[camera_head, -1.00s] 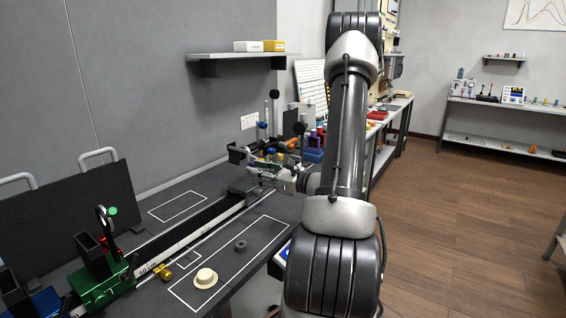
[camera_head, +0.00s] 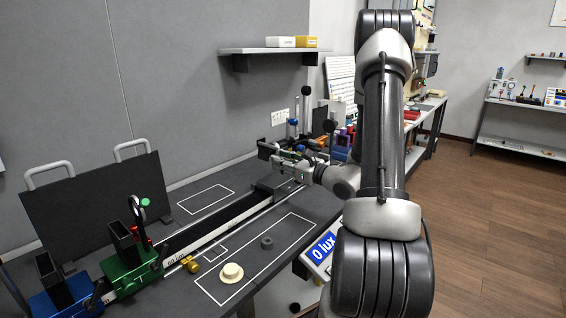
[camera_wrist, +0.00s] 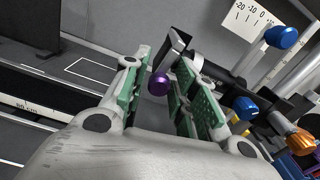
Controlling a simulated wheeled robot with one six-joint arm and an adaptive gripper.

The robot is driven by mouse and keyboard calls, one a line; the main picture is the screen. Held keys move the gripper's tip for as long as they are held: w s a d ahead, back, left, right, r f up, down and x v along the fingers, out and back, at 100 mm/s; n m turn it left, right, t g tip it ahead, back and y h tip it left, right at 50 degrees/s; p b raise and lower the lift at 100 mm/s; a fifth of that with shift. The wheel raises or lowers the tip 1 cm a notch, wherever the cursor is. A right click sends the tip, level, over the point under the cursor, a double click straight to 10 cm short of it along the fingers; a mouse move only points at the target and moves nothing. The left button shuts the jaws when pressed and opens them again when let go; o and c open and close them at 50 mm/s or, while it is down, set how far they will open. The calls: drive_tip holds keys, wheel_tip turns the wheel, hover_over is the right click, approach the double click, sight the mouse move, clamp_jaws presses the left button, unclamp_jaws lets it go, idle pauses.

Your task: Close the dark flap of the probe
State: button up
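My gripper (camera_wrist: 160,78) is open in the wrist view, its green-padded fingers spread with nothing held. A dark flap (camera_wrist: 171,50) with a pale edge shows just beyond the fingertips, standing at an angle beside a dark cylinder, likely the probe (camera_wrist: 218,70). A purple knob (camera_wrist: 158,84) appears between the fingers; I cannot tell its depth. In the head view my gripper (camera_head: 289,166) is small at the far end of the rail, close to a dark bracket-like part (camera_head: 265,150), likely the flap. Contact there cannot be made out.
A long rail (camera_head: 215,236) runs along the dark bench, with green (camera_head: 130,262) and blue (camera_head: 66,294) carriages at the near end. A cream cap (camera_head: 231,272) and dark ring (camera_head: 267,243) lie in a white outline. A display (camera_head: 323,250) reads 0 lux. Posts with blue knobs (camera_wrist: 282,37) crowd the right.

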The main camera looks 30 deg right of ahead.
clamp_jaws()
drive_tip(key=shift+w+d+n, duration=0.1)
drive_tip(key=shift+d+n, duration=0.1)
drive_tip(key=shift+n, duration=0.7)
unclamp_jaws()
